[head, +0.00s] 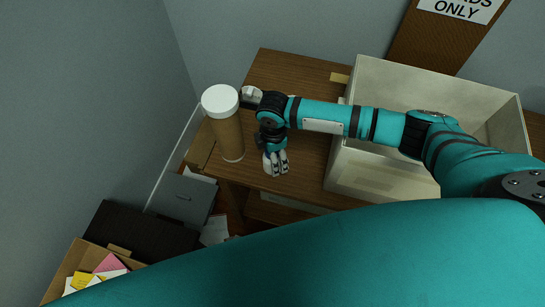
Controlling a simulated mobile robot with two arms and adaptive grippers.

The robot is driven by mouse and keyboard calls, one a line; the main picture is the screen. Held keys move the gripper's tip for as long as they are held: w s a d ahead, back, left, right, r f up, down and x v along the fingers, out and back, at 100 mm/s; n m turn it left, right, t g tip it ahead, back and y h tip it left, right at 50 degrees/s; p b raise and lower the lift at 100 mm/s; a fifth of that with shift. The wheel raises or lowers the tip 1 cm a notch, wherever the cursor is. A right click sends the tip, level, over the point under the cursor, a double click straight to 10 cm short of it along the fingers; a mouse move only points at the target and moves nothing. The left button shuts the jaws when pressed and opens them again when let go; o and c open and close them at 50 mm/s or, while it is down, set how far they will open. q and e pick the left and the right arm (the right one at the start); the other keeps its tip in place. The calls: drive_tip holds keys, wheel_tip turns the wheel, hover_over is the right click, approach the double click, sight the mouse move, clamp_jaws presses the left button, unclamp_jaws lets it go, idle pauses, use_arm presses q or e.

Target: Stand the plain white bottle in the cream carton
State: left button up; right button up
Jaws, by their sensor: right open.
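The cream carton (440,78) is a large open-topped box on the right of the wooden table. My right arm crosses over it and hides part of its inside. A tall tan-brown bottle with a white cap (225,124) stands upright near the table's left edge. I see no bottle that is clearly plain white. A small pale shape (251,94) shows beside my right wrist, and I cannot tell what it is. My right gripper (276,168) is open, pointing down over the table, right of the capped bottle and apart from it. My left gripper is out of view.
The wooden table (305,165) has bare room between the capped bottle and the carton. Below on the left are a grey box (183,200), a black box (135,232) and a cardboard box (68,268) with coloured papers. A sign (460,8) is at the back.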

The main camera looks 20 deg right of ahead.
wheel_tip(320, 180, down, 2)
drive_tip(key=shift+f, duration=0.1)
drive_tip(key=c, duration=1.3)
